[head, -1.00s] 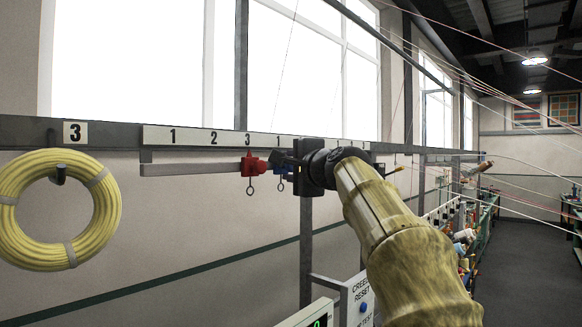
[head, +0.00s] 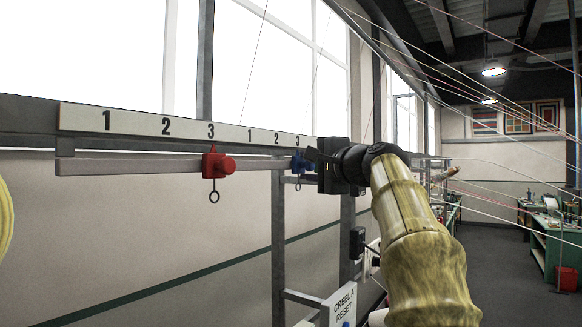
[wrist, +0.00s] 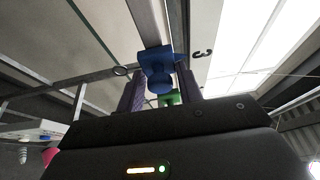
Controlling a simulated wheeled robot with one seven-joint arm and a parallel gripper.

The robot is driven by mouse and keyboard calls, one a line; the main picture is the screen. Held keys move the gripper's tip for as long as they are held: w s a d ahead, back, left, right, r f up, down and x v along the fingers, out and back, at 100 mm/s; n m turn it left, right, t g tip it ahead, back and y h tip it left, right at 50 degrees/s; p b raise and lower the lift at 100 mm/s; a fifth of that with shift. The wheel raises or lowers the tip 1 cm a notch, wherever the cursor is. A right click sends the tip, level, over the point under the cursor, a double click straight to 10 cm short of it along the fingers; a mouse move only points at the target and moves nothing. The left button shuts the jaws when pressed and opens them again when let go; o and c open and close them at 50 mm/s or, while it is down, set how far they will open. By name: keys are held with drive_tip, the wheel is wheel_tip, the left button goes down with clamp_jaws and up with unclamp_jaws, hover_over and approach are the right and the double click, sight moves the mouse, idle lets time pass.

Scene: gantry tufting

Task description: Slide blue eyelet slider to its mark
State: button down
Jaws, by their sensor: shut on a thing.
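The blue eyelet slider (head: 299,163) hangs on the grey rail, just below the second 3 on the number strip (head: 180,124). An eyelet ring hangs under it. My gripper (head: 310,160) reaches it from the right. In the wrist view the blue slider (wrist: 158,72) sits between the two dark fingers of my gripper (wrist: 160,84), which are shut on it. A 3 shows beside the rail there. My gripper hides part of the slider and the rail beyond it in the head view.
A red slider (head: 214,164) sits on the same rail (head: 120,167) under the first 3. A green slider (wrist: 172,98) shows beyond the blue one in the wrist view. A CREEL A RESET sign (head: 343,305) stands below.

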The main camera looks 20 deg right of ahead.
drive_tip(key=shift+w+d, duration=0.3)
drive_tip(key=shift+d, duration=0.2)
drive_tip(key=c, duration=1.2)
unclamp_jaws()
drive_tip(key=shift+w+d, duration=0.2)
drive_tip(key=shift+w, duration=0.05)
drive_tip(key=shift+a, duration=0.1)
drive_tip(key=shift+b+v, duration=3.3)
drive_tip(key=shift+v, duration=5.45)
